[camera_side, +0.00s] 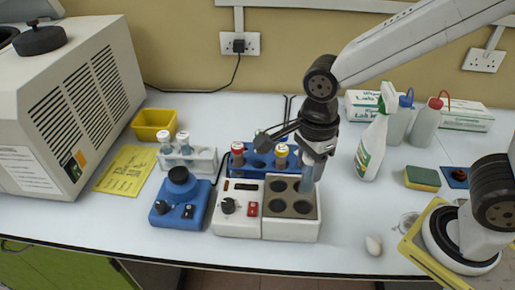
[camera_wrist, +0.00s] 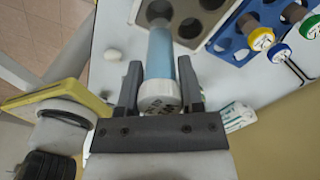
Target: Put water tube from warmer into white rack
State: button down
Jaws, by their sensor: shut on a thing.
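My gripper (camera_wrist: 160,98) is shut on a tube with a white cap and light blue contents, the water tube (camera_wrist: 160,55). In the side view the tube (camera_side: 307,178) hangs below my gripper (camera_side: 316,160), over the back right of the warmer. The warmer (camera_side: 240,217) is a white block with a control panel on its left and several dark round wells. The tube's lower end is close to a well; I cannot tell whether it is still inside.
A blue rack (camera_side: 240,168) with yellow- and red-capped tubes stands behind the warmer. A blue mixer (camera_side: 180,200) is left of the warmer. A yellow bin (camera_side: 153,124), a spray bottle (camera_side: 376,140) and a sponge (camera_side: 422,179) stand farther out.

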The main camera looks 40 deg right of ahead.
dwell(0.4)
jog(key=w+a, duration=0.3)
jog(key=w, duration=1.2)
jog(key=w+a, duration=0.2)
jog(key=w, duration=1.4)
jog(key=shift+a+f, duration=0.2)
jog(key=shift+a, duration=0.2)
jog(key=shift+f, duration=0.15)
jog(key=shift+f, duration=5.4)
